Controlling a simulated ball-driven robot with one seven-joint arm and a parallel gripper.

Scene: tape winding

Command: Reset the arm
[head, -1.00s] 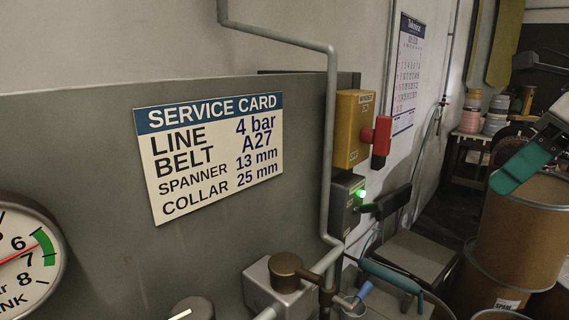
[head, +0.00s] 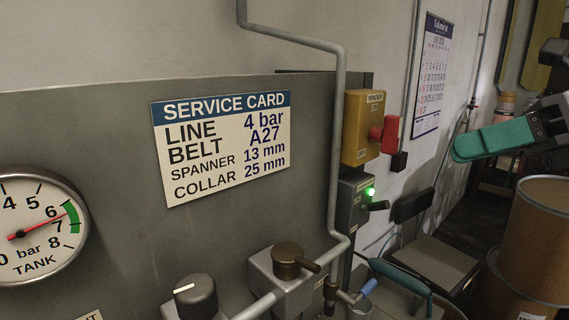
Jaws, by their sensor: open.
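My gripper (head: 467,148) reaches in from the right edge in the head view, with teal fingers on a dark grey wrist. It points left and is raised in front of the wall, below and right of the calendar. The fingers overlap from this side, and no object shows in them. The rest of my arm is mostly cut off by the right edge.
A grey panel carries a service card (head: 222,147) and a tank gauge (head: 38,228) reading between 6 and 7. A yellow switch box (head: 359,125) with a red handle, pipework (head: 338,160), a chair (head: 437,262) and brown drums (head: 540,225) stand to the right.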

